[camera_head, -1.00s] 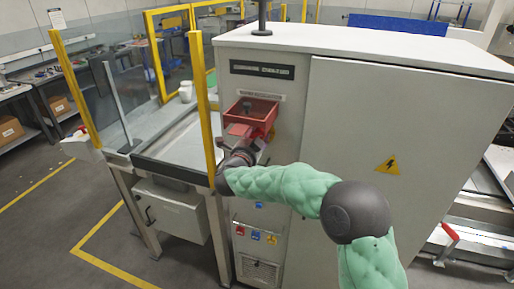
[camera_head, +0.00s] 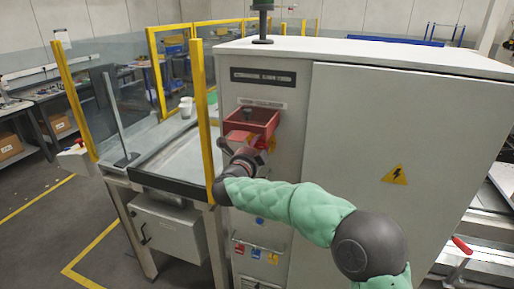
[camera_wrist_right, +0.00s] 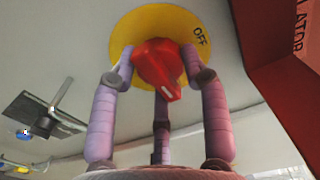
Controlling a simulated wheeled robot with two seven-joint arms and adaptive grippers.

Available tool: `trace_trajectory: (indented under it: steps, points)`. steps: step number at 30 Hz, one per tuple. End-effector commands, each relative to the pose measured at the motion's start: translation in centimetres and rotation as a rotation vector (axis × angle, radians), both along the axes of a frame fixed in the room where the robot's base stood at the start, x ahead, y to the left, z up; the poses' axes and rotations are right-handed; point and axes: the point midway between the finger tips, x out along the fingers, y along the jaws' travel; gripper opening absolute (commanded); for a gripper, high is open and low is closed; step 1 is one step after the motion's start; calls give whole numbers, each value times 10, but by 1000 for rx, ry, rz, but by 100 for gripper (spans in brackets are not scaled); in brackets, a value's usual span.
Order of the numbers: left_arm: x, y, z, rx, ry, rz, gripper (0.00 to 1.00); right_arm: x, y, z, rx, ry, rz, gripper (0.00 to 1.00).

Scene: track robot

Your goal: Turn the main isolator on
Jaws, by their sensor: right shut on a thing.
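The main isolator is a red rotary knob (camera_wrist_right: 160,68) on a round yellow plate (camera_wrist_right: 128,32) on the cabinet front. The word OFF shows at the plate's upper right in the right wrist view. The knob's white mark points down and slightly right, away from OFF. My right gripper (camera_wrist_right: 160,85) has its fingers around the knob, one on each side and one below, shut on it. In the head view my right gripper (camera_head: 244,142) is at the red box-like guard (camera_head: 262,122), and the knob is hidden there. My left gripper is not in view.
The grey cabinet (camera_head: 330,95) has a warning triangle (camera_head: 394,174) on its door. Yellow posts (camera_head: 201,110) and clear panels stand left of it. Coloured tags (camera_head: 256,253) hang below my right arm. The red guard wall (camera_wrist_right: 285,100) is close beside my right gripper.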

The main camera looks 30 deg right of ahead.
Motion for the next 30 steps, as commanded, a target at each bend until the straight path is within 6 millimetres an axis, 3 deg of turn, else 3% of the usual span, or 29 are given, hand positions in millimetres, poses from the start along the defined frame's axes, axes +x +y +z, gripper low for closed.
trace_trajectory:
  steps: [4,5,7,20,30]
  points:
    - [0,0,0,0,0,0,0,-3,-6,6,0,-12,-14,13]
    - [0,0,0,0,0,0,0,-3,-6,6,0,-12,-14,52]
    - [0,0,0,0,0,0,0,-3,-5,6,-1,-11,-14,69]
    - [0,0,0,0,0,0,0,-5,4,1,-1,-2,-4,69]
    - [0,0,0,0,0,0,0,-46,51,2,0,-4,-2,69]
